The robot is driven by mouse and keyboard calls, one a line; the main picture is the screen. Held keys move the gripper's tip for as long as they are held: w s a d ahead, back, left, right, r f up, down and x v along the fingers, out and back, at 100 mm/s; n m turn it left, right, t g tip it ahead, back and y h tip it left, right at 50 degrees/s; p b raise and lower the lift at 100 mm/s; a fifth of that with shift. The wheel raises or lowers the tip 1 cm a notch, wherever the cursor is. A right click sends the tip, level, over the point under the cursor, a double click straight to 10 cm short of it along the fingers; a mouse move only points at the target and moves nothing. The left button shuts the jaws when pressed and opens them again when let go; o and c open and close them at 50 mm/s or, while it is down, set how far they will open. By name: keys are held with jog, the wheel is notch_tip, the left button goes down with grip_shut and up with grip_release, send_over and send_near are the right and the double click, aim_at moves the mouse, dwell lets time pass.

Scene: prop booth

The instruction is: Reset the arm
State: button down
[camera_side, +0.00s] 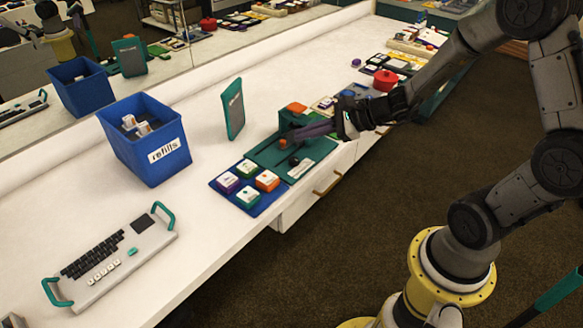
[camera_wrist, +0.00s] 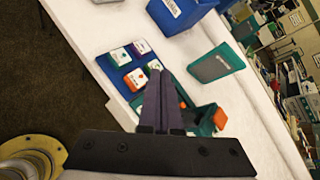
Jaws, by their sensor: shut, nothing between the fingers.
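My gripper (camera_side: 300,132) is shut and empty, its fingers together just above a green tray (camera_side: 270,151) on the white counter. In the wrist view my gripper (camera_wrist: 159,74) points past the tray, and its fingers cover part of it. A small orange piece (camera_side: 283,142) and a dark round knob (camera_side: 294,161) show on the tray. Beside the tray lies a blue mat (camera_side: 258,209) with several small labelled boxes; in the wrist view these boxes (camera_wrist: 119,56) sit left of my fingers.
A blue bin labelled refills (camera_side: 150,165) holds small boxes. A green upright panel (camera_side: 233,108) stands behind the tray. A keyboard device (camera_side: 112,262) with green handles lies at the front left. A red pot (camera_side: 385,80) stands farther along. Bare counter lies between bin and keyboard.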

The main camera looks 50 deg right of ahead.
jog(key=s+a+r+n+g+y, duration=0.2)
jog(key=s+a+r+n+g, duration=0.2)
jog(key=s+a+r+n, duration=1.05)
jog(key=s+d+f+n+g+h, duration=0.1)
jog(key=s+d+f+n+h, duration=0.3)
jog(key=s+d+n+h, duration=0.3)
jog(key=s+d+n, duration=0.1)
jog(key=d+n, duration=0.2)
jog(key=d, duration=0.2)
jog(key=shift+s+f, duration=0.15)
